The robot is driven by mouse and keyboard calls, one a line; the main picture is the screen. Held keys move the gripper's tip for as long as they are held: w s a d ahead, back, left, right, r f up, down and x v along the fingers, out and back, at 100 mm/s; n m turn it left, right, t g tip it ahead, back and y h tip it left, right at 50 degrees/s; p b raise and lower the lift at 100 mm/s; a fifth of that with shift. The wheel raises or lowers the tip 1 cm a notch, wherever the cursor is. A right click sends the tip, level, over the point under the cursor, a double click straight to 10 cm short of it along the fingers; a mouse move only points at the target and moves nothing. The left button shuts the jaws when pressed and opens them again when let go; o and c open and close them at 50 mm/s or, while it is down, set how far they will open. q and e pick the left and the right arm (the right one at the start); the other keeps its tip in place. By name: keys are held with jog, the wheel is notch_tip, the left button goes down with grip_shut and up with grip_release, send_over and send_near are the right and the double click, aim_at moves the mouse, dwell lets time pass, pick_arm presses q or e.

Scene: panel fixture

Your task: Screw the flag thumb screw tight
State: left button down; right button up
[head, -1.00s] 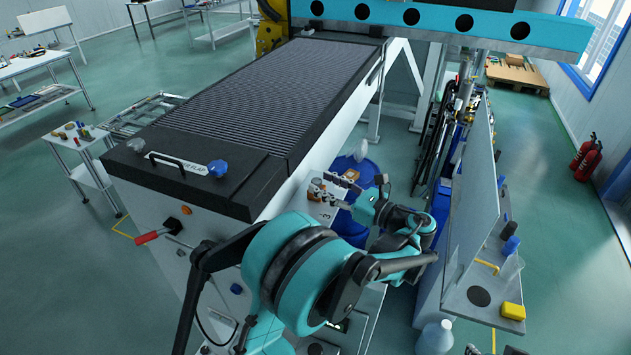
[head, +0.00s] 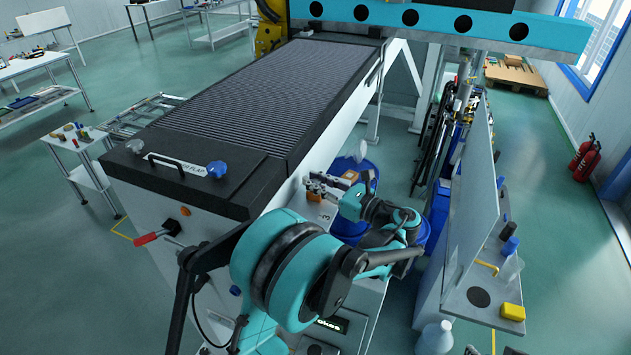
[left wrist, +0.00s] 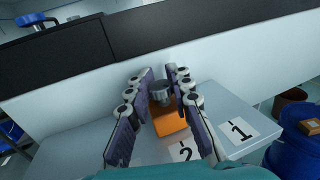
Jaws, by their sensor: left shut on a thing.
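My left gripper (head: 316,184) is at the white side of the machine, above a small shelf. In the left wrist view its two dark padded fingers (left wrist: 161,76) stand on both sides of a small grey round-headed piece (left wrist: 160,91), which I take to be the flag thumb screw. The gripper is shut on it, close to the white panel (left wrist: 220,62). The screw's thread and its seat cannot be made out. In the head view the screw is too small to tell from the fingers. My right gripper is not in view.
The grey shelf (left wrist: 215,108) carries cards marked 1 (left wrist: 241,130) and 2 (left wrist: 182,152). A blue drum (head: 352,227) stands beside the shelf. The black machine top (head: 190,165) overhangs the panel. A bench with a yellow block (head: 513,312) stands at the right.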

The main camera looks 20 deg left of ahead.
pick_arm(q)
jog(key=shift+m+t, duration=0.3)
jog(key=shift+t, duration=0.2)
jog(key=m+t+h, duration=0.2)
jog(key=t, duration=0.2)
jog(key=shift+s+m+b, duration=0.1)
jog(key=shift+m+b, duration=0.3)
jog(key=m+t+h, duration=0.3)
jog(key=t, duration=0.1)
jog(key=shift+m+h, duration=0.3)
jog(key=m+t+h, duration=0.2)
jog(key=h, duration=0.1)
jog(key=m+t+h, duration=0.2)
jog(key=shift+a+h, duration=0.1)
jog(key=shift+h, duration=0.3)
jog(key=shift+m+t+h+b, duration=0.35)
jog(key=shift+m+t+h, duration=0.15)
jog(key=shift+m+h, duration=1.9)
jog(key=shift+w+d+h, duration=0.2)
jog(key=shift+h, duration=0.5)
jog(key=c, duration=1.3)
grip_release()
